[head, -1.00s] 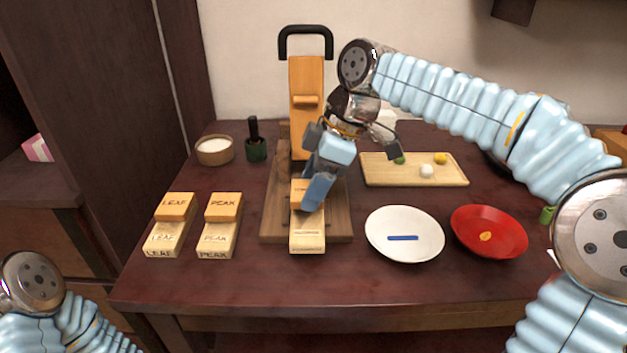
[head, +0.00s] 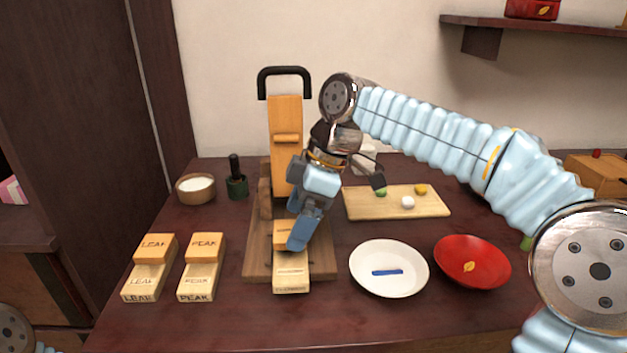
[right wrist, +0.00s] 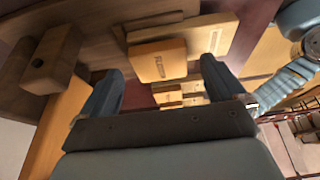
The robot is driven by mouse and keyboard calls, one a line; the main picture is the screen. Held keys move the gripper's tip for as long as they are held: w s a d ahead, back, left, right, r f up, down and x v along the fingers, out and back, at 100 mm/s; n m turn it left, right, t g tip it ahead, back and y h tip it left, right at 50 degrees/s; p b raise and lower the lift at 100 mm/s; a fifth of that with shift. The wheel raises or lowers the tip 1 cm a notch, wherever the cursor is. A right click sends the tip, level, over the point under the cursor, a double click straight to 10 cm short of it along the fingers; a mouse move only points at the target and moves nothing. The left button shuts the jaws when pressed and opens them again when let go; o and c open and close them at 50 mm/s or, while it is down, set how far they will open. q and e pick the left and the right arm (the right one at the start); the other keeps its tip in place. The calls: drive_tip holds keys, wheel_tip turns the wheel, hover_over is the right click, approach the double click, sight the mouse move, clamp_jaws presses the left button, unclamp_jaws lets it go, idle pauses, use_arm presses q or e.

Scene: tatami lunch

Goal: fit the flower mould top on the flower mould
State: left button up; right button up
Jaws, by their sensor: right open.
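The flower mould (head: 291,280) is a long pale wooden block lying on the dark wooden board of the press. The flower mould top (head: 283,233), a shorter orange-tan block, appears to rest on the mould's far end; my gripper partly covers it in the head view. In the right wrist view the lettered top (right wrist: 158,62) lies against the paler mould (right wrist: 215,35). My right gripper (head: 302,236) points down at the top. Its fingers (right wrist: 162,75) are apart, with a visible gap beside the top. Whether the top is fully seated, I cannot tell. My left gripper is out of view.
The press (head: 286,140) with its black handle rises behind the mould. Leaf (head: 147,270) and peak (head: 201,268) moulds stand left. A white plate (head: 389,278), a red bowl (head: 472,270) and a tray (head: 392,206) with small balls are right. The front table strip is clear.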

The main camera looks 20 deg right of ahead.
drive_tip(key=p+v, duration=0.2)
drive_tip(key=v, duration=1)
drive_tip(key=shift+d, duration=0.15)
drive_tip(key=shift+r, duration=0.1)
